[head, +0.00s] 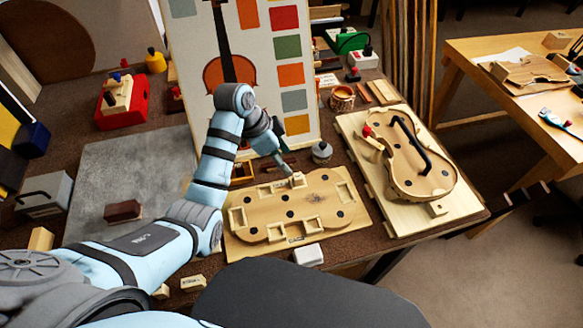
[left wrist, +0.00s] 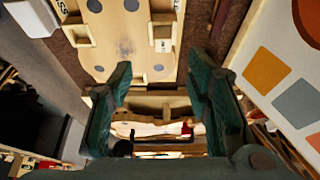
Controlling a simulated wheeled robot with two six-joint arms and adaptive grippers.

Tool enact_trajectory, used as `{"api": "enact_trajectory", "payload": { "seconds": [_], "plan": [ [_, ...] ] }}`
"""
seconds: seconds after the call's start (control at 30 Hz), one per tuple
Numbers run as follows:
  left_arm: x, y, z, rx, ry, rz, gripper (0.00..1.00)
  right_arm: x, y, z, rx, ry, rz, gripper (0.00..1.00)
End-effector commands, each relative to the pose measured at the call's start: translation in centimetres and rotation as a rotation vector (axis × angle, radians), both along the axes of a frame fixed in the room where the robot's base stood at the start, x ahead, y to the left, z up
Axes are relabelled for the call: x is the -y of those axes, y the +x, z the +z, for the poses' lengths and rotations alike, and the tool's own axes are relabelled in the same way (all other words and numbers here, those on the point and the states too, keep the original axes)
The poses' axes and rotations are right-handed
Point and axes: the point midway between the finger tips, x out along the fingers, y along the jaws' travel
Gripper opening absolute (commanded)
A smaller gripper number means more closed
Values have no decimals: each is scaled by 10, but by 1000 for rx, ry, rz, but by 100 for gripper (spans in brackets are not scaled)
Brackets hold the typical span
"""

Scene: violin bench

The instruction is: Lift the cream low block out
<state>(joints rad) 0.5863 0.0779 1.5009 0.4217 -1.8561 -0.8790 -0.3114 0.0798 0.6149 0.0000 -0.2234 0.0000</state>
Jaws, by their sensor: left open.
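A light wooden violin form (head: 305,205) lies on a pale board, with several small cream blocks in its notches. One cream block (head: 298,181) is at its far edge, right by my left gripper (head: 287,172); I cannot tell which block is the low one. A cream block with lettering also shows in the left wrist view (left wrist: 163,32). There my left gripper (left wrist: 158,100) is open, its dark green fingers wide apart. A pale wooden strip (left wrist: 152,102) shows between them; I cannot tell whether it is a block or a board edge. My right gripper is not seen.
A violin body (head: 418,172) with a black bar lies on a board (head: 368,190) at the right. A colour chart (head: 285,45) stands behind the form. The grey mat (head: 130,175) is mostly clear.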

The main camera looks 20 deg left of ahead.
Motion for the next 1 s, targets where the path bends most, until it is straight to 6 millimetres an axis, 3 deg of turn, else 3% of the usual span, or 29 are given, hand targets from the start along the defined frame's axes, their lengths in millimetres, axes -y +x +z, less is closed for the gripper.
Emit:
{"api": "enact_trajectory", "payload": {
  "seconds": [0.1,0.3,0.43,0.7,1.0],
  "plan": [
    [12,6,-36,-4,-1,-1,45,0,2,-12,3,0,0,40],
    [25,16,-78,-2,0,1,45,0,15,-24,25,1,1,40],
    [29,19,-90,-2,1,2,45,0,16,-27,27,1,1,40],
    [30,20,-91,1,2,4,45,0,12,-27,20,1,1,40],
    [29,20,-91,1,2,4,0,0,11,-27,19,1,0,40]
  ]
}}
